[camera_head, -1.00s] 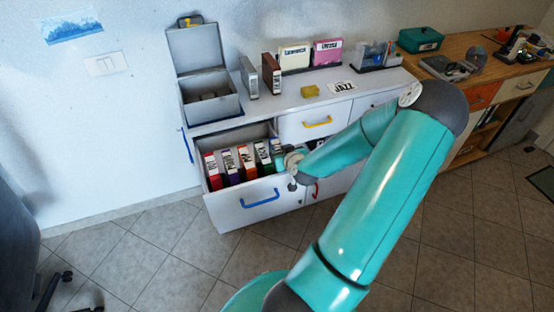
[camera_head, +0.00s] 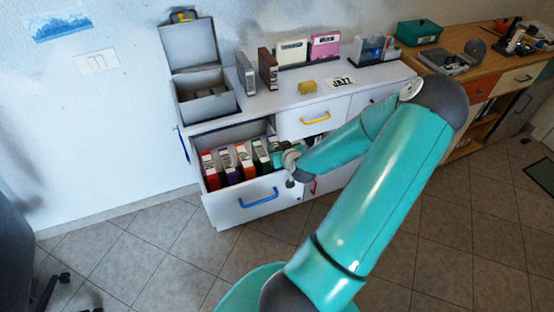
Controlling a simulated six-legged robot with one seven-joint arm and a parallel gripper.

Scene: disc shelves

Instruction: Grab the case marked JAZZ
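A white card lettered JAZZ (camera_head: 341,83) lies flat on the cabinet top. Below it, the open drawer (camera_head: 235,208) holds a row of upright cases: a red case (camera_head: 210,171), a purple case (camera_head: 227,168), an orange case (camera_head: 245,163) and a green case (camera_head: 261,157). Their spine labels are too small to read. Something at the row's right end is partly hidden by my arm. My gripper (camera_head: 288,172) is at the right end of the drawer, close to its front edge and right of the green case. Its fingers are too small to tell open from shut.
On the cabinet top stand an open grey box (camera_head: 207,107), two upright cases (camera_head: 268,69), a yellow block (camera_head: 308,87) and a rack with a pink case (camera_head: 325,46). A closed drawer with a yellow handle (camera_head: 315,118) adjoins the open one. Tiled floor in front is clear.

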